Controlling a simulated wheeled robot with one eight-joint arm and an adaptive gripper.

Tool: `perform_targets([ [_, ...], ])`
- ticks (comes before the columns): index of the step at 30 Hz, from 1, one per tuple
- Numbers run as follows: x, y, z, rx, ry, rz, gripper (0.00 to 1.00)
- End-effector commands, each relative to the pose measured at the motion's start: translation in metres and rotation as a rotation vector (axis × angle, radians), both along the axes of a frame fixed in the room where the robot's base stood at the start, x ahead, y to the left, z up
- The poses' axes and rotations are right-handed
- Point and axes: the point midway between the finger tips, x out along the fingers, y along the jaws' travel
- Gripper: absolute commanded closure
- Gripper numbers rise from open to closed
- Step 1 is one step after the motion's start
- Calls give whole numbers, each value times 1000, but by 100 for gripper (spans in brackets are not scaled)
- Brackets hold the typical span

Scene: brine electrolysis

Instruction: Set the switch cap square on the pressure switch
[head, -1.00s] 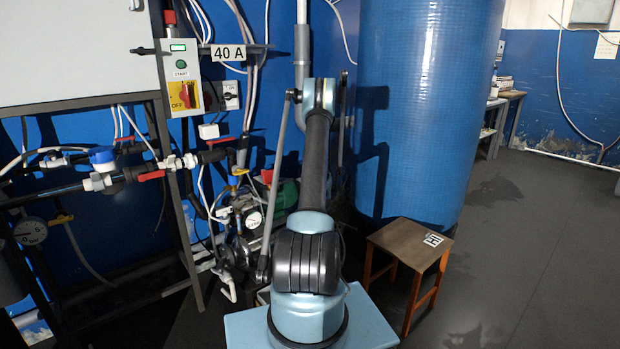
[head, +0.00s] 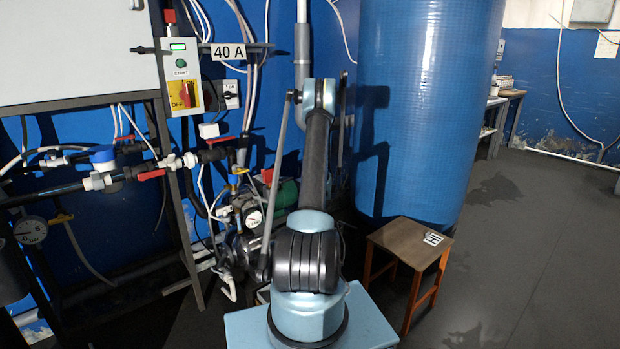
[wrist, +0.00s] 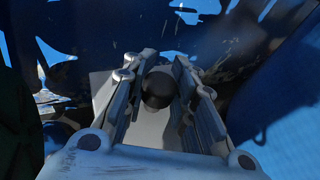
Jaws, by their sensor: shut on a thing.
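In the wrist view my gripper (wrist: 159,72) has its two fingers on either side of a dark, rounded piece, which looks like the switch cap (wrist: 158,89). A pale grey surface shows beneath and around it; I cannot tell whether it belongs to the cap. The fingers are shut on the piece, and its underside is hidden. In the head view my gripper and the cap are hidden behind my arm. I cannot pick out the pressure switch with certainty in either view.
A pump with a round gauge (head: 254,219) stands left of my arm among pipes. A switch box (head: 181,75) hangs above. A blue tank (head: 425,110) stands behind, with a small wooden stool (head: 404,242) at its foot. The floor to the right is clear.

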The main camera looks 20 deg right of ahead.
Motion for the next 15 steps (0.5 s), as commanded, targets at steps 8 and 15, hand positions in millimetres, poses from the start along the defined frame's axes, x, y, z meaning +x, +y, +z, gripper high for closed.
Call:
perform_targets([
  [8,0,0,-3,0,0,0,100],
  [15,0,0,-4,0,0,0,51],
])
